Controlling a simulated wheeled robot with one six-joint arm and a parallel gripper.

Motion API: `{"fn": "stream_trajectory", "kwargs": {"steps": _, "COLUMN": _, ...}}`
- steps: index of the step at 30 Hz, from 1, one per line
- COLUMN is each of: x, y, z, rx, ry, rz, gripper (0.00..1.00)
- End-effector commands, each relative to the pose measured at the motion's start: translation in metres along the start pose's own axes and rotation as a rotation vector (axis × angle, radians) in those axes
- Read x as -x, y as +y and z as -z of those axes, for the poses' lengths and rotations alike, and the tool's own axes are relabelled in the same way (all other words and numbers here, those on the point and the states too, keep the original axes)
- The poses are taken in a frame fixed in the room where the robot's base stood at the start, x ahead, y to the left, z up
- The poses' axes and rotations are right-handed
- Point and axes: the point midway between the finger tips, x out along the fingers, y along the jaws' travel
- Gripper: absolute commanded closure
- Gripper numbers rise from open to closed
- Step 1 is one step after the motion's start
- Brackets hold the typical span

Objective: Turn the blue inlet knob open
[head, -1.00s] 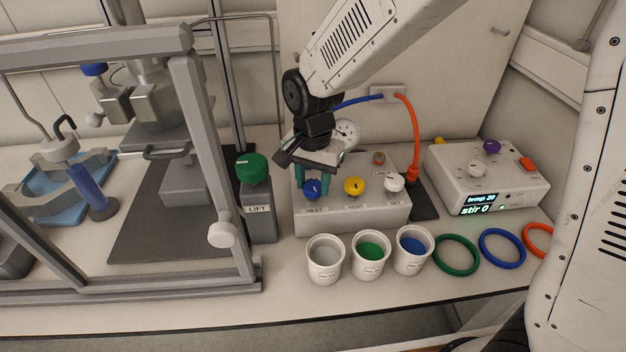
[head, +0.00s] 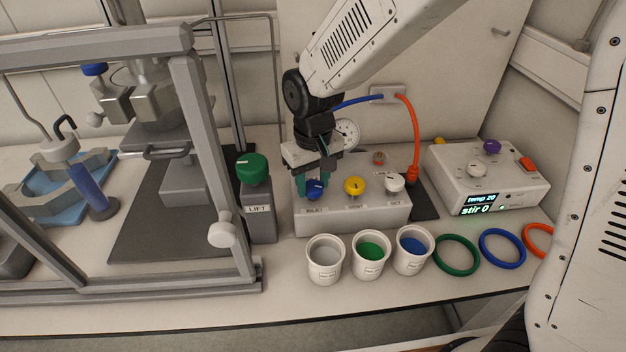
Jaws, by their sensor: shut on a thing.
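The blue inlet knob (head: 315,188) is at the left of the row of knobs on the front of the white valve box (head: 350,217), above the INLET label. My gripper (head: 314,185) points down over it, with its teal fingers on either side of the knob, shut on it. The fingers and the wrist hide part of the knob. A small white mark shows on the knob face, slanting, but its exact angle is hard to read.
The yellow vent knob (head: 354,186) and a white knob (head: 395,183) sit to the right. The green lift knob (head: 252,169) stands close on the left. A gauge (head: 347,133) is behind my wrist. Cups, including a green-filled one (head: 371,254), stand in front.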

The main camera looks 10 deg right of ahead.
Motion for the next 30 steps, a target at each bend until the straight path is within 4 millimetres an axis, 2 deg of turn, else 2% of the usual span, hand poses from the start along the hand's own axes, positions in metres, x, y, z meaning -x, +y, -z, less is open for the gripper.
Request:
{"fn": "stream_trajectory", "kwargs": {"steps": 6, "x": 0.0004, "y": 0.0001, "z": 0.0000, "rx": 0.172, "ry": 0.000, "rz": 0.000, "gripper": 0.83}}
{"fn": "stream_trajectory", "kwargs": {"steps": 15, "x": 0.0004, "y": 0.0002, "z": 0.0000, "rx": 0.328, "ry": 0.000, "rz": 0.000, "gripper": 0.83}}
{"fn": "stream_trajectory", "kwargs": {"steps": 30, "x": 0.0004, "y": 0.0003, "z": 0.0001, "rx": 0.386, "ry": 0.000, "rz": -0.001, "gripper": 0.83}}
